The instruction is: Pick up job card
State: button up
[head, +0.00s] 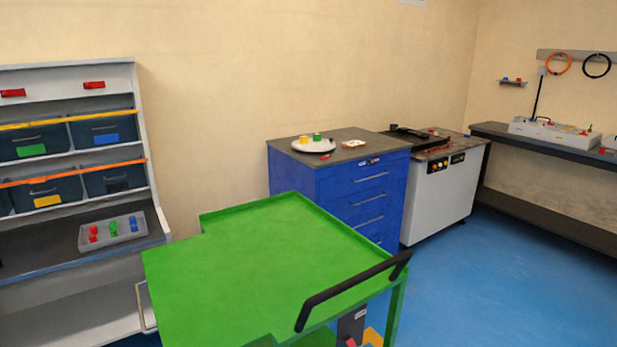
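I cannot make out a job card for certain. A small pale flat item (354,143) with an orange-brown edge lies on top of the blue drawer cabinet (340,195); it is too small to tell whether it is a card. My gripper does not show in the head view.
A green trolley (265,245) with a black handle (350,290) stands in front of the blue cabinet, its top empty. A white plate (313,145) with coloured pieces is on the cabinet. A shelf rack (140,150) stands left, a grey-white machine (432,195) right. Blue floor is clear at right.

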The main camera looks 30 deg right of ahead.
aim_at(355, 144)
jog(key=i+l, duration=0.1)
jog(key=l, duration=0.7)
jog(key=i+l, duration=0.15)
jog(key=l, duration=0.7)
jog(key=i+l+z, duration=0.15)
jog(key=l, duration=0.75)
jog(key=i+l+z, duration=0.15)
jog(key=l, duration=0.75)
jog(key=i+l+z, duration=0.15)
jog(key=l, duration=0.3)
jog(key=i+l, duration=0.15)
jog(key=l, duration=0.25)
jog(key=i+l+z, duration=0.3)
jog(key=i+l, duration=0.4)
jog(key=i+j+z, duration=0.1)
jog(key=i, duration=0.45)
jog(key=i+j+z, duration=0.1)
jog(key=i+j, duration=0.2)
jog(key=i, duration=0.25)
